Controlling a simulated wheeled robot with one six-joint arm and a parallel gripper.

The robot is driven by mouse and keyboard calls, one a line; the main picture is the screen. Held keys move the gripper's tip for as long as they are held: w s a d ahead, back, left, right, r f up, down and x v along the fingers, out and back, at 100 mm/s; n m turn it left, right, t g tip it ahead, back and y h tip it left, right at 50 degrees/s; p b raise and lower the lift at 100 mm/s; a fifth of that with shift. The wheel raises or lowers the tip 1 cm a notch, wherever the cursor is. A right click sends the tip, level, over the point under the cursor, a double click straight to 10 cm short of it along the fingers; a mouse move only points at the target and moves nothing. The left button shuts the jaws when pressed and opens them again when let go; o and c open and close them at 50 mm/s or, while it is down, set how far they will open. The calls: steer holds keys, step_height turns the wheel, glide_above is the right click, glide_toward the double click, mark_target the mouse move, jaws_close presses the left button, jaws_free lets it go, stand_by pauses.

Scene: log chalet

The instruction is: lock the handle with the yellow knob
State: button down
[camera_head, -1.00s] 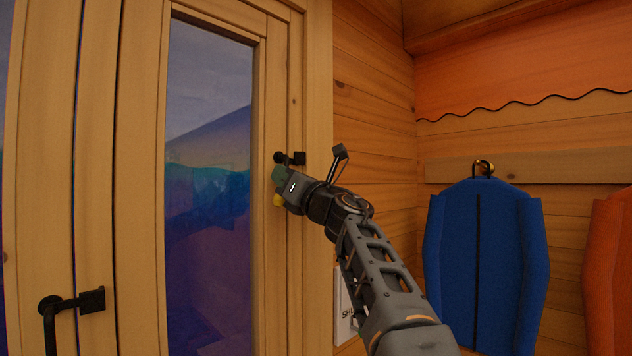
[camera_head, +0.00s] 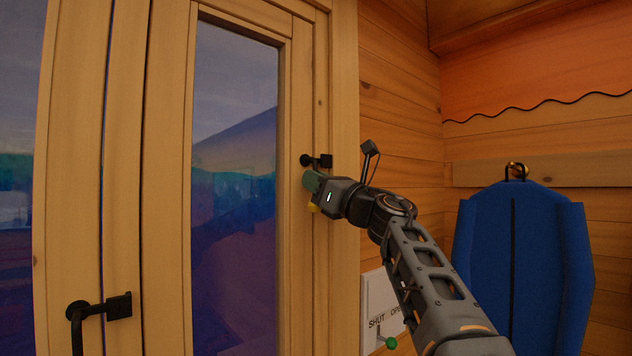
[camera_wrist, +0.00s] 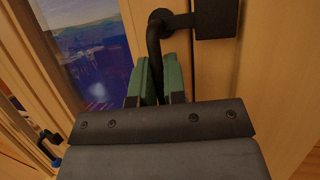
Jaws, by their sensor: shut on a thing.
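The handle with the yellow knob (camera_head: 312,208) is black and sits on the right edge of the window frame. Its pivot (camera_head: 306,160) is beside a black catch block (camera_head: 326,161). The bar hangs down from the pivot, with the knob at its lower end. My gripper (camera_head: 311,181) has its green fingers closed around the bar, between pivot and knob. In the wrist view the black bar (camera_wrist: 153,38) runs down between the two green fingers (camera_wrist: 156,66). The gripper body hides the knob there.
Another black handle (camera_head: 77,312) hangs at the lower left; its blue end (camera_wrist: 56,163) shows in the wrist view. A SHUT/OPEN panel (camera_head: 373,300) with a green-knobbed lever (camera_head: 391,342) is below my arm.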

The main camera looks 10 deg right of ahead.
steer(key=c, duration=1.2)
jaws_free()
steer(key=shift+s+d, duration=0.1)
steer(key=shift+s+d+f+b, duration=0.2)
steer(key=shift+f+b, duration=0.05)
steer(key=shift+b, duration=0.1)
steer(key=b+v, duration=0.5)
steer(key=v, duration=0.8)
steer(key=shift+a, duration=0.1)
